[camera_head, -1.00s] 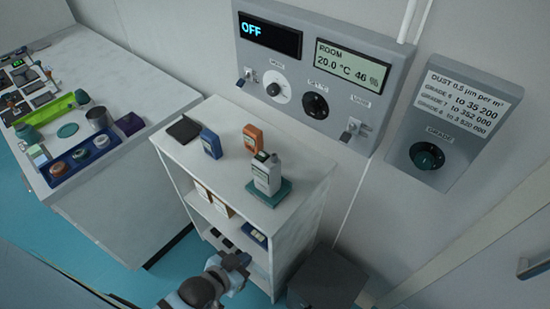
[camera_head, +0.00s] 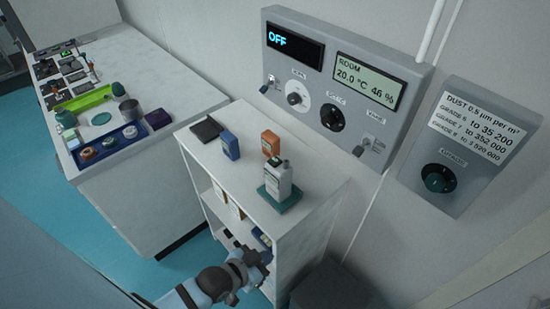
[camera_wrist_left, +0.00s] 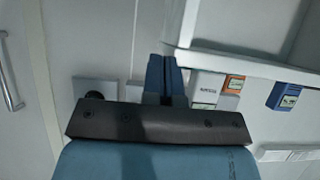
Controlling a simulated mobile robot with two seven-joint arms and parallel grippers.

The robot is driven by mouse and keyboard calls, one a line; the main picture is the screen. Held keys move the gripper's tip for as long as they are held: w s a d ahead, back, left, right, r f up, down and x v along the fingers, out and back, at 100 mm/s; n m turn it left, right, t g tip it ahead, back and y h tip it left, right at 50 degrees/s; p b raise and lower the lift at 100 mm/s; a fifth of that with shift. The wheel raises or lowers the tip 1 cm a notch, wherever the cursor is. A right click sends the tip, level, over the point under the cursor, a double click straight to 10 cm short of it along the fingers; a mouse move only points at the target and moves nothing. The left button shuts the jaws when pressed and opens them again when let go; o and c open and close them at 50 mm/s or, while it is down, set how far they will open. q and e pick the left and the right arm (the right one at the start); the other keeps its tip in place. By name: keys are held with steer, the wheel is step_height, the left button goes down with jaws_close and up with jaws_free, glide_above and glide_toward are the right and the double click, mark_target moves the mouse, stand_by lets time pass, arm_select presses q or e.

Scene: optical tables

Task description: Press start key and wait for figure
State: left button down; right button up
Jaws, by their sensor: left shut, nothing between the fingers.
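A small white and grey handheld instrument (camera_head: 278,180) with a dark display stands upright on a teal pad (camera_head: 281,199) on top of the white shelf unit (camera_head: 232,179). Its keys are too small to make out. My left gripper (camera_head: 264,257) is below the shelf top, near the unit's front and its lower shelves, apart from the instrument. In the wrist view the left fingers (camera_wrist_left: 164,78) are shut and empty, and the scene is upside down. There, a white labelled body (camera_wrist_left: 207,88), likely the instrument, shows just right of the fingers. My right gripper is not in view.
A blue box (camera_head: 229,145), an orange box (camera_head: 270,143) and a dark flat pad (camera_head: 206,129) share the shelf top. A wall panel (camera_head: 300,119) reads OFF and ROOM 20.0 °C 46 %. A grade panel (camera_head: 466,160) is right of it. A bench (camera_head: 165,77) stands left.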

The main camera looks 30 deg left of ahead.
arm_select(q)
steer(key=w+r+m+g+h+p, duration=0.2)
steer(key=w+r+m+h+p, duration=0.15)
steer(key=w+r+m, duration=0.9)
steer(key=w+a+r+g, duration=0.1)
steer(key=w+a+r, duration=0.2)
steer(key=r, duration=0.5)
steer(key=w+a+r+m+g+y+p, duration=0.1)
steer(key=w+a+r, duration=0.2)
steer(key=r, duration=0.4)
steer(key=shift+w+a+r, duration=0.15)
steer(key=shift+a+r, duration=0.2)
steer(key=shift+a, duration=0.35)
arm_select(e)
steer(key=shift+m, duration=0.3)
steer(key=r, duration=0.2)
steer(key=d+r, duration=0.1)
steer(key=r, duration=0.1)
arm_select(q)
steer(key=shift+f, duration=0.15)
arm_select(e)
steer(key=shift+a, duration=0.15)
